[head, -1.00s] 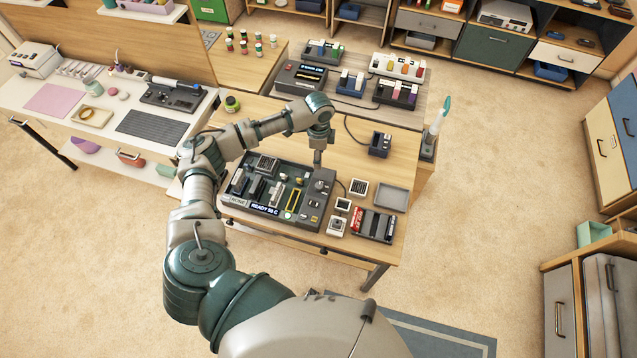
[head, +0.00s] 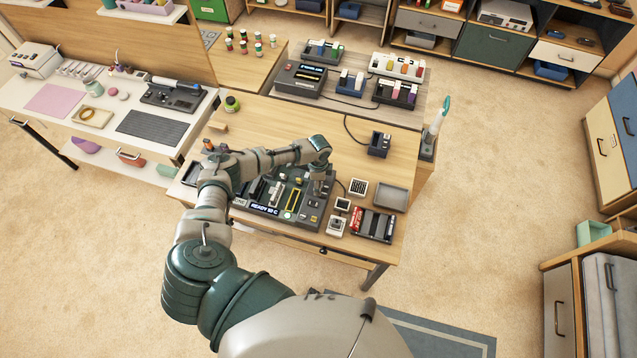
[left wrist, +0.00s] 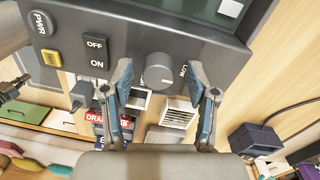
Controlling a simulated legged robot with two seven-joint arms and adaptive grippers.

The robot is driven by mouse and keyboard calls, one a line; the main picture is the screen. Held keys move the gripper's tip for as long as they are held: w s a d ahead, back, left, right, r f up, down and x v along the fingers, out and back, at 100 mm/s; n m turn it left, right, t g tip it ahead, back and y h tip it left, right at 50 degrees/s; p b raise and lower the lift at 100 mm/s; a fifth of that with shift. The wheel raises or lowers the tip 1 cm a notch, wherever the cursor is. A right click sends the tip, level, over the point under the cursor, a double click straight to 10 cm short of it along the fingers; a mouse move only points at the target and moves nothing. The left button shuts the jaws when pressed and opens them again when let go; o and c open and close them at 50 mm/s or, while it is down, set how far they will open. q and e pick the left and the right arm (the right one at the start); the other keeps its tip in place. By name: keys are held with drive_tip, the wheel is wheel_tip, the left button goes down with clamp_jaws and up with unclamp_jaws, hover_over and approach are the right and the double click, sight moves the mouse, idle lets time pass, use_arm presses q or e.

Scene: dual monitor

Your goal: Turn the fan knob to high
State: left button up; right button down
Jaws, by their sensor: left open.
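A round grey knob (left wrist: 158,70) sits on the dark control panel (left wrist: 120,20) in the left wrist view, with the word LOW beside its right side. My left gripper (left wrist: 160,68) is open, with one finger on each side of the knob and a visible gap at both sides. In the head view the left gripper (head: 319,188) is at the right part of the dark console (head: 313,211) and hides the knob there. The console's display reads READY 50 C. My right gripper is not in view.
The panel also has a PWR button (left wrist: 40,22), a yellow button (left wrist: 51,58) and an OFF/ON switch (left wrist: 96,52). Right of the console are small boxes, a grey tray (head: 391,196) and a battery holder (head: 373,225).

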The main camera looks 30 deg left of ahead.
use_arm(q)
clamp_jaws()
